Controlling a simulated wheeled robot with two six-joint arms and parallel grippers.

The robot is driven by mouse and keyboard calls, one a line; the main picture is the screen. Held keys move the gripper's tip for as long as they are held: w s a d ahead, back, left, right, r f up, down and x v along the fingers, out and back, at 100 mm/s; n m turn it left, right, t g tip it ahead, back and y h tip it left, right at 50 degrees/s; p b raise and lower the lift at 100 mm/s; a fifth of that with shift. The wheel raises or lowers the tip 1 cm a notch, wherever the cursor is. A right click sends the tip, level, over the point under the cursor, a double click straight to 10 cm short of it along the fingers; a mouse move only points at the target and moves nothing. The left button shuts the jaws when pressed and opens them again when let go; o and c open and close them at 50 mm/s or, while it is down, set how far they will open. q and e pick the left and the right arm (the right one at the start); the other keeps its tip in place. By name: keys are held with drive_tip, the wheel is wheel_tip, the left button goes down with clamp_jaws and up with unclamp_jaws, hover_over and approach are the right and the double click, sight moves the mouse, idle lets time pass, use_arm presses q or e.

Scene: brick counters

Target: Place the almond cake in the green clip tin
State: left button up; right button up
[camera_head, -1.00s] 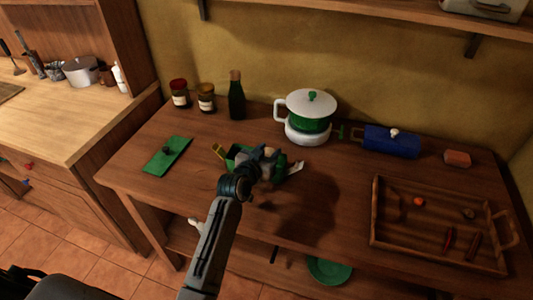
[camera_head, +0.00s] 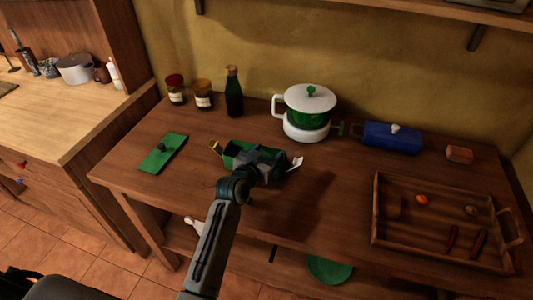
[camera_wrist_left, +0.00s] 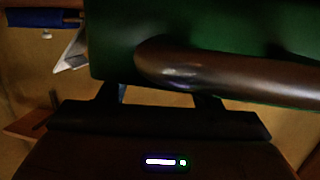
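The green clip tin (camera_head: 232,155) stands on the wooden counter, with a yellow clip at its left and a pale flap at its right. My left gripper (camera_head: 262,160) is right over the tin and hides much of its inside. In the left wrist view the tin's green surface (camera_wrist_left: 115,40) fills the upper middle. A long, shiny brown thing (camera_wrist_left: 235,75) lies across it, perhaps the almond cake, but I cannot be sure. The finger bases show apart, but their tips are hidden, so I cannot tell their grip. My right gripper is not in view.
Two jars and a bottle (camera_head: 234,92) stand behind. A white and green pot (camera_head: 308,112), a blue box (camera_head: 392,138) and a wooden tray (camera_head: 376,215) with small items are to the right.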

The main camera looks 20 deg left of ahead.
use_arm(q)
drive_tip(key=shift+s+f, duration=0.1)
drive_tip(key=shift+f, duration=0.3)
drive_tip(key=shift+r, duration=0.15)
drive_tip(key=shift+r+p, duration=0.45)
drive_tip(key=b+v, duration=0.2)
drive_tip(key=v, duration=1)
drive_tip(key=shift+r, duration=0.3)
